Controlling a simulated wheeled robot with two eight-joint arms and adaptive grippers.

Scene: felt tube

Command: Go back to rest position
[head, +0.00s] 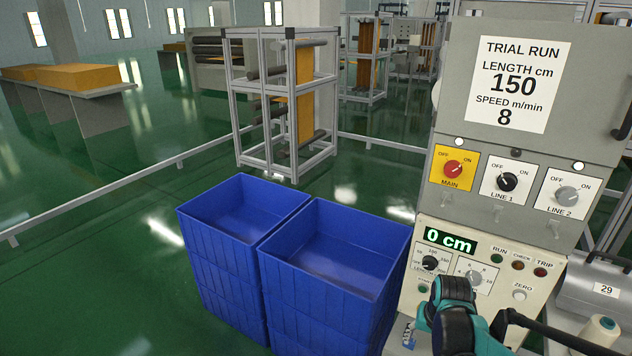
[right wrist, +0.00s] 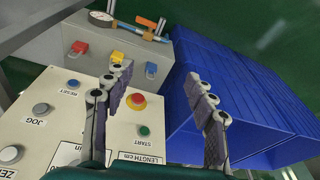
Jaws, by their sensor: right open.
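My right gripper (right wrist: 157,72) is open and empty in the right wrist view, its two grey fingers spread apart. Between and behind them are the control box, with a red button (right wrist: 136,101) and a green START button (right wrist: 144,131), and the blue bins. In the head view my teal and black right arm is at the lower right, in front of the control panel (head: 408,270); its fingers are hard to make out there. I cannot tell whether the fingers touch the box. My left gripper is in neither view.
Two blue bins (head: 284,204) stand left of the panel, empty as far as I see. The grey cabinet (head: 452,110) with MAIN, LINE 1 and LINE 2 switches rises above the panel. The display (head: 450,241) reads 0 cm. Green floor (head: 90,270) is clear at left.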

